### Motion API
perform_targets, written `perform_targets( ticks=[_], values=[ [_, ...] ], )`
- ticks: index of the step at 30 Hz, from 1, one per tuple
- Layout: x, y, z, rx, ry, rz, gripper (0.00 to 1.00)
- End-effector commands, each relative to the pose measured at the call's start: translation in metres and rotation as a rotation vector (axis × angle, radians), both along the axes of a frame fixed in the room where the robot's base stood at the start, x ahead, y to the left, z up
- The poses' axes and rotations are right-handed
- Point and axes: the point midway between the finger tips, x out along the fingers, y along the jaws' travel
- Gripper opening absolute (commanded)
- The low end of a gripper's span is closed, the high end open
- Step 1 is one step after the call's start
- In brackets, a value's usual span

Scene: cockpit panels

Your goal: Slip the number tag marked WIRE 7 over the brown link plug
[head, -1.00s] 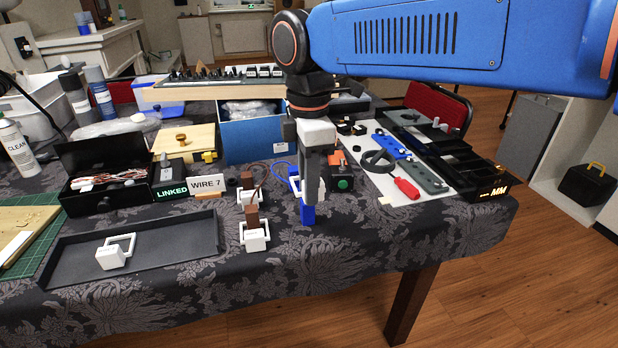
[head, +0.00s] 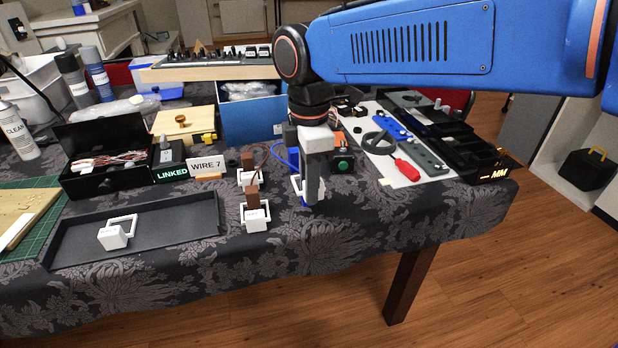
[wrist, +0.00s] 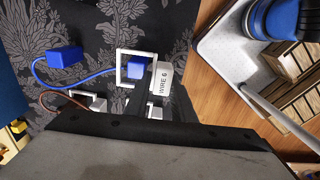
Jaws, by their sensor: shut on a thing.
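My gripper (head: 311,203) points down, shut on a white square-framed tag marked WIRE 6 (wrist: 161,78). The tag's frame surrounds a blue plug (wrist: 134,71) in the wrist view. Two brown plugs, a rear one (head: 247,161) and a front one (head: 252,197), stand left of my gripper in the head view. A white tag is at the foot of each, the rear tag (head: 243,182) and the front tag (head: 256,220); their markings are unreadable. Another white tag (head: 113,237) lies in the black tray (head: 185,222), its marking too small to read. A card (head: 206,168) reads WIRE 7.
A second blue plug (wrist: 65,57) is joined by a blue wire to the first. A LINKED box (head: 169,165) and an open black box of wires (head: 110,180) stand behind the tray. A white board (head: 385,165) with tools lies at right. Tablecloth in front is clear.

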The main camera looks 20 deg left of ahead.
Motion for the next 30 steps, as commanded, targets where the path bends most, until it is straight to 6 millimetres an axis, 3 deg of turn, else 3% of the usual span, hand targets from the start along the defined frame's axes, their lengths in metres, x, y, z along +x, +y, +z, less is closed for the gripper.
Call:
perform_targets(
  ticks=[18, 30],
  values=[
    [0.000, 0.000, -0.030, -0.001, 0.000, 0.000, 0.01],
    [0.000, 0.000, -0.040, 0.000, 0.000, 0.000, 0.01]
  ],
)
